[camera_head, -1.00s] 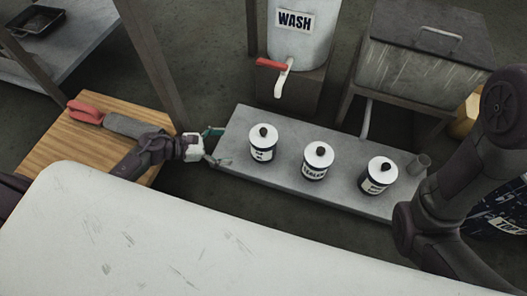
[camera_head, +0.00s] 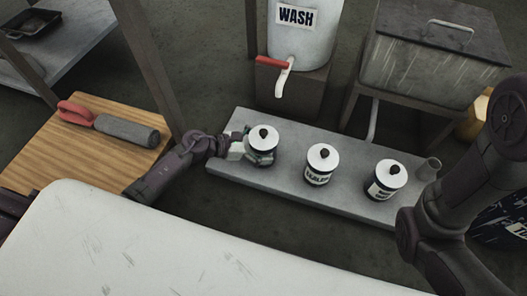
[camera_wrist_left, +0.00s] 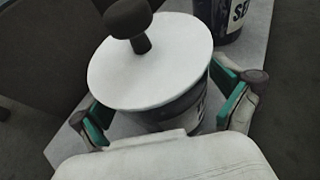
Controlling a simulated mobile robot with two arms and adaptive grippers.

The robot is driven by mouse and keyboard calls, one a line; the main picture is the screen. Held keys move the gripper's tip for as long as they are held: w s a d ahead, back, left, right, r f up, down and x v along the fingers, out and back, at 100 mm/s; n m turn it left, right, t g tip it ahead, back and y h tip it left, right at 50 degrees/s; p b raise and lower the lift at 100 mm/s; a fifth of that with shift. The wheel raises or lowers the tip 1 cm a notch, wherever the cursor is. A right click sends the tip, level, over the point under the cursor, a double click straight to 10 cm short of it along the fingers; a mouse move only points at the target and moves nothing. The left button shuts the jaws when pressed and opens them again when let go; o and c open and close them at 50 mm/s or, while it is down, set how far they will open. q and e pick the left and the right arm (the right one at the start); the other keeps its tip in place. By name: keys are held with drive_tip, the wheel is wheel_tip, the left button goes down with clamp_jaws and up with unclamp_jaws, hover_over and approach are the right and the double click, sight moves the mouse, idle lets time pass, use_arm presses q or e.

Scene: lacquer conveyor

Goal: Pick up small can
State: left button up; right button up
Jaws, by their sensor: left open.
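Three small cans with white lids and black knobs stand upright in a row on a grey bench (camera_head: 225,168). They are the left can (camera_head: 263,135), the middle can (camera_head: 322,160) and the right can (camera_head: 387,178). My left gripper (camera_head: 262,158) is at the left can, low on its body. In the left wrist view the open fingers of the left gripper (camera_wrist_left: 168,118) stand on either side of this can (camera_wrist_left: 150,62), whose lid hides part of the body. The middle can (camera_wrist_left: 222,15) shows behind it. My right gripper is out of view.
A small grey cup (camera_head: 428,168) stands at the bench's right end. Behind are a wash container (camera_head: 300,45) with a red-handled tap and a lidded metal tank (camera_head: 430,60). A wooden table (camera_head: 60,150) holds a red-handled roller (camera_head: 125,130). A white surface (camera_head: 150,240) fills the front.

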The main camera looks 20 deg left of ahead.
use_arm(q)
drive_tip(key=c, duration=1.4)
drive_tip(key=shift+r, duration=0.1)
